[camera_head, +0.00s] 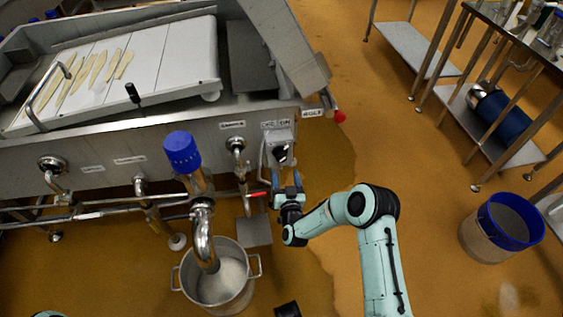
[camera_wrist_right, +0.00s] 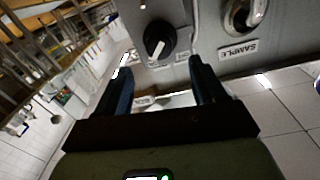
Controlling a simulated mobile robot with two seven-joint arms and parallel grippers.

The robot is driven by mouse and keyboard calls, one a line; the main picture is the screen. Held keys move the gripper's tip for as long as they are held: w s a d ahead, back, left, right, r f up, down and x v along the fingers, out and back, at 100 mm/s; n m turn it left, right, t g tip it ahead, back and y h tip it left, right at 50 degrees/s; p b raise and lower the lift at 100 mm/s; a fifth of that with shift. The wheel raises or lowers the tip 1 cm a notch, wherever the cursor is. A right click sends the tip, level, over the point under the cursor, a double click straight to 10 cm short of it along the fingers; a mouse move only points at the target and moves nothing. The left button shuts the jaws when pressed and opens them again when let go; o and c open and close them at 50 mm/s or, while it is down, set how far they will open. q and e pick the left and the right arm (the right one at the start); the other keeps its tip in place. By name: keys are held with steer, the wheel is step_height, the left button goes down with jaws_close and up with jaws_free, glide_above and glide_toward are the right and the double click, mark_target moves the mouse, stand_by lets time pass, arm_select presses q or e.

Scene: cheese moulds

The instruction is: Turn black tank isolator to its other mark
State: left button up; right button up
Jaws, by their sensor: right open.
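The black tank isolator (camera_head: 283,153) is a knob on a grey box (camera_head: 276,134) at the right end of the steel tank's front. A label above it seems to read OFF and ON. In the right wrist view the knob (camera_wrist_right: 160,38) is round and black with a pale pointer lying at a slant. My right gripper (camera_head: 287,177) is just below the box in the head view. Its open blue fingers (camera_wrist_right: 160,72) stand apart on either side below the knob in the wrist view, with nothing between them. My left gripper is not in view.
A red-handled valve (camera_head: 257,194) and a steel pipe with a blue cap (camera_head: 182,152) are left of my gripper. A steel pot (camera_head: 244,290) stands below. A red knob (camera_head: 340,116) sticks out at the tank's corner. Orange floor to the right is clear up to a blue-rimmed bucket (camera_head: 479,240).

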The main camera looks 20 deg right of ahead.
mark_target(282, 159)
steer(key=b+x, duration=0.1)
steer(key=x, duration=0.5)
steer(key=shift+w+d+f, duration=0.1)
steer(key=shift+w+f, duration=0.05)
steer(key=shift+w, duration=0.1)
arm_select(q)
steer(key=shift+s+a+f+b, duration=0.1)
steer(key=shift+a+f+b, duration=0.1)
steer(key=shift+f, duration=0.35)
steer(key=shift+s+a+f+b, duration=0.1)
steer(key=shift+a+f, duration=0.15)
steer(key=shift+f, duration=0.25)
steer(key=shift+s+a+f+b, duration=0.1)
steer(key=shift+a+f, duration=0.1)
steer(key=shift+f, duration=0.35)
arm_select(e)
steer(key=shift+w+d, duration=0.2)
steer(key=shift+w, duration=0.5)
steer(key=c, duration=1.1)
